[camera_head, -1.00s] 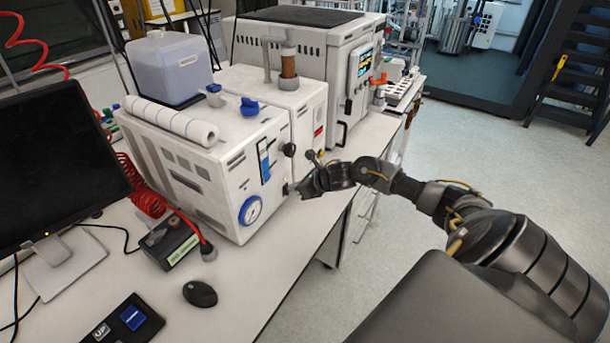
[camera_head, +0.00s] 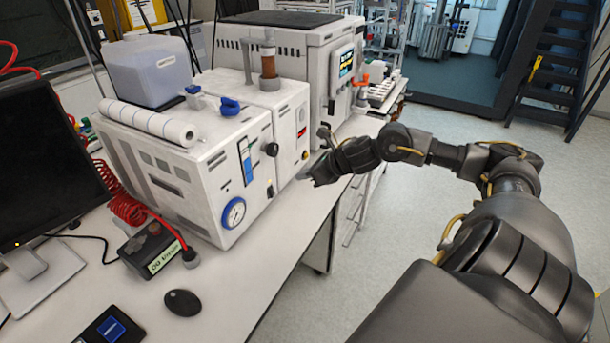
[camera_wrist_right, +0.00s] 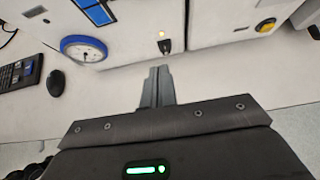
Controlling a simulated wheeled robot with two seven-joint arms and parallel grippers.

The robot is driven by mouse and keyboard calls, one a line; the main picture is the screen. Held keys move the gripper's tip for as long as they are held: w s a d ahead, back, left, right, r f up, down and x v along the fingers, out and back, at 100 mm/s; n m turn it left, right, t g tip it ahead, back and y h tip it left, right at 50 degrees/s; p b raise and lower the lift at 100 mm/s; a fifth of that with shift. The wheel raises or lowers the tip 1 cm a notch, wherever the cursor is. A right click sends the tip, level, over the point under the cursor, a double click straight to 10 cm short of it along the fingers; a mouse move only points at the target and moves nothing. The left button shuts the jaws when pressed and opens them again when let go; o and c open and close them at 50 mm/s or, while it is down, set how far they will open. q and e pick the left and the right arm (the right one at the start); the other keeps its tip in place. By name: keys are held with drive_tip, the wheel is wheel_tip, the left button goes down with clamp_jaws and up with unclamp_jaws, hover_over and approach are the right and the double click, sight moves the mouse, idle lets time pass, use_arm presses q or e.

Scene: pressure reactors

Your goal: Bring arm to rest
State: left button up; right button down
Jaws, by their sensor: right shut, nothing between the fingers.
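My right arm comes in from the right in the head view. Its gripper (camera_head: 316,177) hangs over the bench's front edge, a short gap in front of the white reactor unit. In the right wrist view my right gripper (camera_wrist_right: 160,72) has its two fingers together, with nothing between them. The reactor unit (camera_head: 190,190) has a round blue-rimmed gauge (camera_head: 232,213), a blue valve on top and a dark knob on its front. The gauge also shows in the right wrist view (camera_wrist_right: 84,48), with a small toggle switch (camera_wrist_right: 163,45) just beyond the fingers. My left gripper is out of view.
A monitor (camera_head: 40,180), a mouse (camera_head: 182,302) and a black box with a red coiled hose (camera_head: 150,250) stand on the bench (camera_head: 235,285) to the left. A larger white unit (camera_head: 290,60) stands behind. The floor (camera_head: 450,130) at right is open.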

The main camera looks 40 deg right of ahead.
idle(0.4)
drive_tip(key=s+a+f+m, duration=0.2)
drive_tip(key=a+f+m, duration=0.2)
drive_tip(key=m, duration=0.1)
drive_tip(key=s+a+f+m+h, duration=0.1)
drive_tip(key=s+a+f+m, duration=0.1)
drive_tip(key=a+f+m, duration=0.2)
drive_tip(key=s+a+f+m, duration=0.3)
drive_tip(key=a+f+m, duration=0.1)
drive_tip(key=a+m, duration=0.1)
drive_tip(key=shift+a+f+m, duration=0.25)
drive_tip(key=shift+f+m, duration=0.1)
drive_tip(key=shift+m, duration=0.55)
drive_tip(key=s+a+f+m+g+h, duration=0.1)
drive_tip(key=s+a+f+m+g, duration=0.15)
drive_tip(key=s+m, duration=0.45)
drive_tip(key=s+a+f+m+g, duration=0.2)
drive_tip(key=s+a+m, duration=0.1)
drive_tip(key=s+m, duration=0.5)
drive_tip(key=s+a+f+m+g+h, duration=0.1)
drive_tip(key=s+a+f+m+g, duration=0.15)
drive_tip(key=s+m, duration=0.45)
wheel_tip(320, 180, down, 25)
drive_tip(key=s+d+f+g+b, duration=0.1)
drive_tip(key=s+d+f+g, duration=0.1)
drive_tip(key=s+f, duration=1.5)
drive_tip(key=shift+s+d+f+n, duration=0.3)
drive_tip(key=shift+s+f, duration=0.05)
